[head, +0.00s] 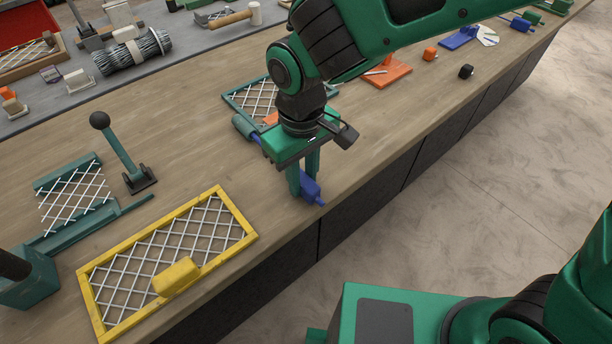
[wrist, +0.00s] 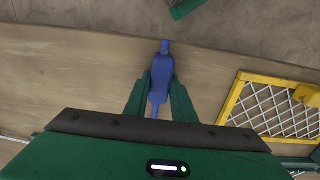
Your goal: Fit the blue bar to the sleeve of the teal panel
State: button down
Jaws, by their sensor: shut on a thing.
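My gripper (head: 303,188) is shut on the thick grip of the blue bar (head: 312,190), above the front edge of the bench. In the wrist view, the blue bar (wrist: 161,76) lies between the two fingers, with a thin end past the fingertips and another running back under the gripper. The teal-framed mesh panel (head: 232,98) lies behind my gripper, partly hidden by my arm. Its teal sleeve (head: 243,126) is at its near left corner. A bit of blue shows beside the sleeve; I cannot tell whether the bar's end is inside it.
A yellow-framed mesh panel (head: 218,262) lies front left and shows in the wrist view (wrist: 233,98). A teal lever with a black knob (head: 120,150) stands left of my gripper. Bare bench separates the lever and sleeve.

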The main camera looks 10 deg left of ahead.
jog(key=shift+w+a, duration=2.2)
jog(key=shift+a, duration=0.25)
jog(key=c, duration=1.4)
grip_release()
jog(key=shift+r, duration=0.1)
notch_tip(320, 180, up, 11)
jog(key=shift+f, duration=0.2)
jog(key=shift+w, duration=0.1)
